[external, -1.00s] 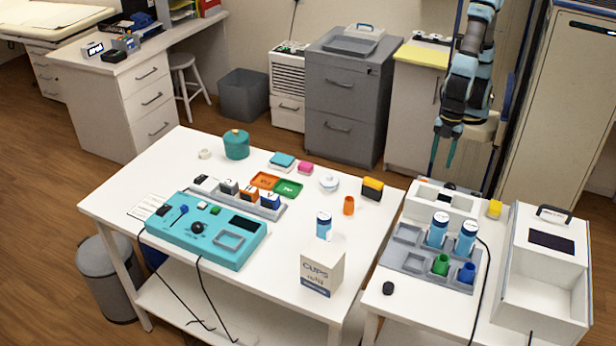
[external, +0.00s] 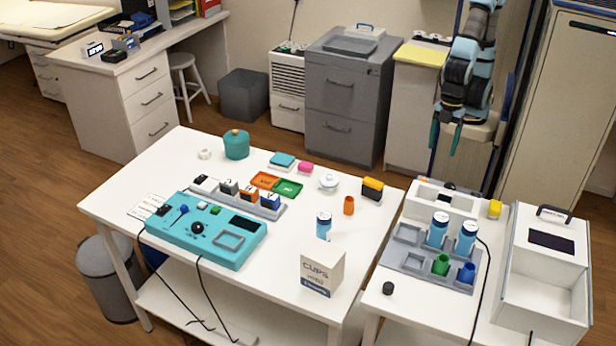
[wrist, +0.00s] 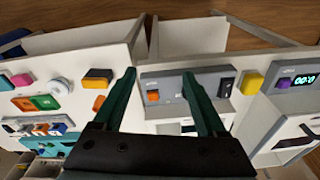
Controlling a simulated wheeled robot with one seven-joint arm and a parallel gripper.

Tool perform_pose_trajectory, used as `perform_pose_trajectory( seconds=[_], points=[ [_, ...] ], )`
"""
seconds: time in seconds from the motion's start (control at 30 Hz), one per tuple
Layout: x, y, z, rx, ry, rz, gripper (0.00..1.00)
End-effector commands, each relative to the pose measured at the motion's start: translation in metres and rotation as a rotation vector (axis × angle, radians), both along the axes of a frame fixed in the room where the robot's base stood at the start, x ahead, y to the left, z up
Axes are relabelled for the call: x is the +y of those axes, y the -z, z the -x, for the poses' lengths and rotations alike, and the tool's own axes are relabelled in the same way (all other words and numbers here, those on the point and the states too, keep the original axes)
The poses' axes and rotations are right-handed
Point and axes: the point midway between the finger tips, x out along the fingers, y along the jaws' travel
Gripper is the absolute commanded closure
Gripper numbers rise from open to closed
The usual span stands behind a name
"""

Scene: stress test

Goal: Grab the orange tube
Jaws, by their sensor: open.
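In the wrist view the orange tube (wrist: 99,103) is at the left, outside the left finger. My gripper (external: 445,143) hangs with its teal fingers pointing down, behind the tables and to the right of the tube, well apart from it. In the wrist view my gripper (wrist: 159,75) is open with its fingers spread and nothing between them.
The right table holds a grey rack (external: 408,262) with bottles and a white device (external: 550,262).

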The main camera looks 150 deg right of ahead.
Motion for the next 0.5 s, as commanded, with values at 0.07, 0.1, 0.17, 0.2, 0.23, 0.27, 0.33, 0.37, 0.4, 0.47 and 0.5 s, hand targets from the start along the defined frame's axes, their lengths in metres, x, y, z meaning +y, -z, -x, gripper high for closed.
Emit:
perform_pose_trajectory(
  seconds=[0.07,0.1,0.17,0.2,0.23,0.27,0.33,0.37,0.4,0.47,0.5],
  points=[
    [-0.007,0.004,-0.003,0.023,0.095,-0.037,0.26],
    [-0.009,0.005,-0.004,0.035,0.140,-0.057,0.26],
    [-0.014,0.007,-0.007,0.052,0.217,-0.090,0.26],
    [-0.017,0.009,-0.008,0.066,0.271,-0.113,0.26],
    [-0.019,0.010,-0.010,0.075,0.314,-0.132,0.26],
    [-0.022,0.011,-0.011,0.085,0.358,-0.153,0.26],
    [-0.029,0.013,-0.016,0.109,0.470,-0.205,0.26],
    [-0.032,0.014,-0.018,0.120,0.522,-0.231,0.26],
    [-0.037,0.016,-0.021,0.136,0.596,-0.267,0.26],
    [-0.046,0.018,-0.028,0.161,0.721,-0.333,0.26],
    [-0.054,0.019,-0.033,0.180,0.816,-0.384,0.26]
  ],
)
